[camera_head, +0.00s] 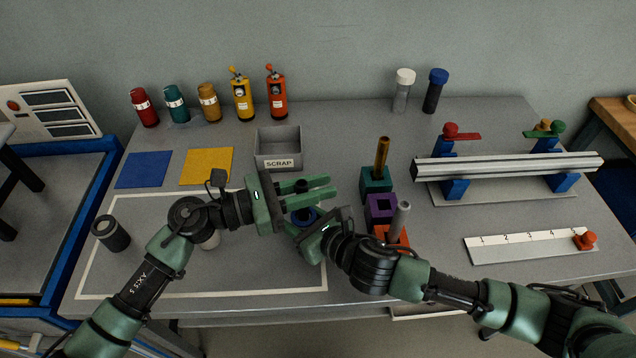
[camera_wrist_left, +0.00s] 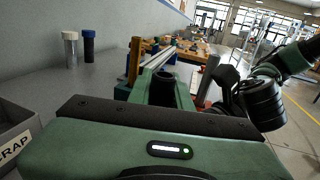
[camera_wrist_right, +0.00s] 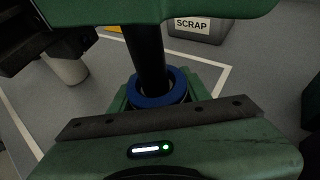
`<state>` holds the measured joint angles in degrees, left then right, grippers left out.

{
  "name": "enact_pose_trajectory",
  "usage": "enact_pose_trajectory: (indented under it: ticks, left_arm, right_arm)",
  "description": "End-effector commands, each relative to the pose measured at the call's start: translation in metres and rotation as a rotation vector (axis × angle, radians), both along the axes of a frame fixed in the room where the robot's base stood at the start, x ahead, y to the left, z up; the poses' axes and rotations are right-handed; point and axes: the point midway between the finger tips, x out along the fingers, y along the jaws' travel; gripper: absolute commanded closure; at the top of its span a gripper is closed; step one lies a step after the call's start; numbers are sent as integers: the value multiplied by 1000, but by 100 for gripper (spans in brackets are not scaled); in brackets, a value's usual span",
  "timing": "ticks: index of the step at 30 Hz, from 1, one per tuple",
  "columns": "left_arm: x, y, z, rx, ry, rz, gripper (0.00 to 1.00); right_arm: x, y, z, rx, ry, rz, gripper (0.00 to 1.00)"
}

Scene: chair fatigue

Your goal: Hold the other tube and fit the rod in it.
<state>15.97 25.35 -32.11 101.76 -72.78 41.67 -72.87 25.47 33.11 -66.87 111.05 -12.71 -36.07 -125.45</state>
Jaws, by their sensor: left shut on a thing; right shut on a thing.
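My left gripper (camera_head: 318,190) is shut on a black rod (camera_wrist_right: 150,50) near its top. The rod's dark top (camera_wrist_left: 163,82) shows between the jaws in the left wrist view. My right gripper (camera_head: 306,224) is shut on a tube with a blue rim (camera_wrist_right: 158,88), directly below the left gripper. The blue rim also shows in the head view (camera_head: 302,216). In the right wrist view the rod's lower end meets the opening of the blue rim and seems to enter it. How deep it sits is hidden. The tube's lower body is hidden by the right jaws.
A pale cylinder (camera_head: 209,239) stands under my left arm. Teal (camera_head: 376,181), purple (camera_head: 380,208) and orange (camera_head: 391,237) blocks stand right of the grippers; teal and orange hold rods. The SCRAP bin (camera_head: 279,150) is behind.

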Motion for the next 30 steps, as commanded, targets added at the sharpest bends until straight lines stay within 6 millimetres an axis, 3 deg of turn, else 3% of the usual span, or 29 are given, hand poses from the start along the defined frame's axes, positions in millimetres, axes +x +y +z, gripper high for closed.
enact_pose_trajectory:
  ticks: [2,3,6,15,19,30]
  left_arm:
    - [1,0,1,0,-3,2,100]
    - [1,0,1,0,-3,2,78]
    - [1,0,1,0,-3,2,55]
    - [0,1,0,1,-1,1,55]
    - [-2,10,0,2,0,1,55]
    - [-22,83,0,4,1,2,55]
  right_arm:
    - [-1,0,-1,0,1,1,96]
    - [-1,0,-1,0,1,1,96]
    - [-1,0,-1,0,1,1,96]
    - [-1,0,-1,0,2,1,96]
    - [0,0,-1,0,2,1,96]
    - [0,0,-1,0,2,0,96]
